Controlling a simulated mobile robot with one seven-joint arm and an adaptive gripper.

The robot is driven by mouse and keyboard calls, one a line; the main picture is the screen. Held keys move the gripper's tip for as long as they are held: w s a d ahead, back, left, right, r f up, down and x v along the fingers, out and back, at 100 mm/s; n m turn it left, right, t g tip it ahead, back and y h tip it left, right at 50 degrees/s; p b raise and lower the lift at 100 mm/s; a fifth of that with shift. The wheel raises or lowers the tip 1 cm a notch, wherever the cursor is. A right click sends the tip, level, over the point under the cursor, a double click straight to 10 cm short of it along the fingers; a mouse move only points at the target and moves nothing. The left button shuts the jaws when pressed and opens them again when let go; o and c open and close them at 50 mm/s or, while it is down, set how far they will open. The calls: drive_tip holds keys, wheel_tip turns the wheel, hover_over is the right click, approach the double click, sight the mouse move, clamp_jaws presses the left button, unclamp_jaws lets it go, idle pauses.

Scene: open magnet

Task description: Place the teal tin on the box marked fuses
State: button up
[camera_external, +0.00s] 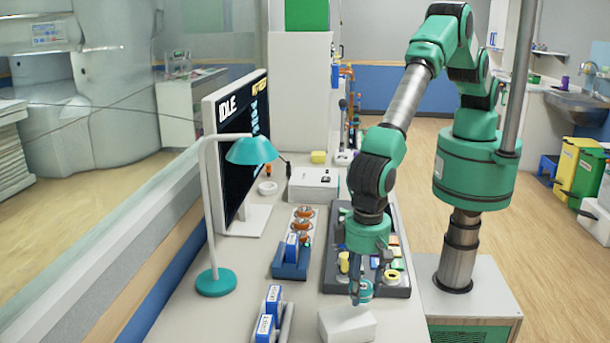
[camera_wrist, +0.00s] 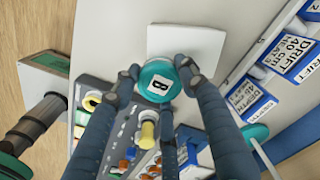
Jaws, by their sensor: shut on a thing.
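The teal tin (camera_external: 366,290) is round, with a white label reading B on its lid in the wrist view (camera_wrist: 157,84). My gripper (camera_external: 360,294) is shut on the tin, its fingers on either side of it in the wrist view (camera_wrist: 160,78). A plain white box (camera_external: 347,325) stands on the bench just in front of the tin in the external view; in the wrist view the box (camera_wrist: 187,42) lies just beyond it. I cannot read any fuses marking on it. I cannot tell whether tin and box touch.
A dark tray (camera_external: 400,291) with several coloured parts stands behind the gripper. Blue-and-white labelled boxes (camera_external: 270,310) stand in a rack to the left. A teal desk lamp (camera_external: 216,281) and a monitor (camera_external: 235,150) stand further left. Bare bench lies left of the white box.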

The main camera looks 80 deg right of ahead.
sight(359, 293)
drive_tip(key=shift+f, duration=0.1)
drive_tip(key=shift+f, duration=1.65)
drive_tip(key=shift+f, duration=0.1)
drive_tip(key=o, duration=1.2)
drive_tip(key=shift+c, duration=0.2)
wheel_tip(359, 293, up, 12)
drive_tip(key=shift+r, duration=0.1)
